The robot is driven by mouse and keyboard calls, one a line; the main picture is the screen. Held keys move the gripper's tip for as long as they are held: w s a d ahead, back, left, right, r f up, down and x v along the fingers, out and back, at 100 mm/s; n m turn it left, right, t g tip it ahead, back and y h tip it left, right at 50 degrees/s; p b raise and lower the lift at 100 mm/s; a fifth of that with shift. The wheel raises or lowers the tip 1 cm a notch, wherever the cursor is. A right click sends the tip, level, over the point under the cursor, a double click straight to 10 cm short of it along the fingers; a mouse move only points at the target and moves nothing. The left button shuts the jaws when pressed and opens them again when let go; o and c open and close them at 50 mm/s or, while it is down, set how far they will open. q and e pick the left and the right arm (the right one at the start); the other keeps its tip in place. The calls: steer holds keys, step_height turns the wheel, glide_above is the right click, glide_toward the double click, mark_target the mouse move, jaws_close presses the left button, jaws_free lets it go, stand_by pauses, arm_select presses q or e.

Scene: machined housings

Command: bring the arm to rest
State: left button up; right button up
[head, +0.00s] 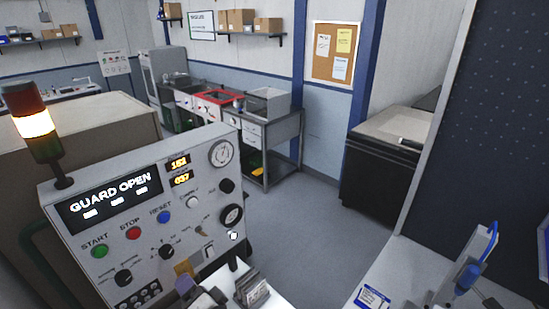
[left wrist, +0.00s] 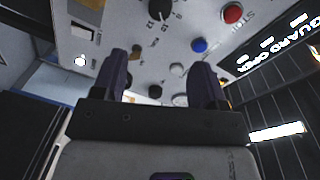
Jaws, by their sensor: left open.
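My left gripper (head: 198,287) shows at the bottom of the head view, low in front of the control panel (head: 145,215). In the left wrist view the two dark purple fingers of the left gripper (left wrist: 160,72) stand apart with nothing held between them. Beyond them is the panel face, with knobs and a blue button (left wrist: 199,46). I cannot tell how far the fingertips are from the panel. My right gripper is not in view.
A signal tower (head: 38,125) with a lit amber section stands on the panel's left. A grey holder (head: 252,290) is beside the left gripper. A light bench with a blue-handled tool (head: 468,275) is at lower right. Open floor (head: 300,215) lies beyond.

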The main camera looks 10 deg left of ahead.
arm_select(q)
steer(key=s+d+f+n+g+h+p, duration=0.1)
steer(key=s+d+f+n+h, duration=0.1)
steer(key=s+d+h, duration=0.3)
steer(key=s+d+f+n+h+p, duration=0.1)
steer(key=s+d+f+h, duration=0.15)
steer(key=h, duration=0.55)
steer(key=s+a+f+g+p, duration=0.1)
steer(key=s+f+g+p, duration=0.1)
steer(key=s, duration=0.9)
steer(key=s+a+f+m+g+h+p, duration=0.1)
steer(key=s+f+g, duration=0.2)
steer(key=s, duration=0.8)
step_height(320, 180, down, 2)
steer(key=shift+s+a+f+g+p, duration=0.15)
steer(key=shift+s+a+g+p, duration=0.25)
steer(key=shift+w, duration=0.1)
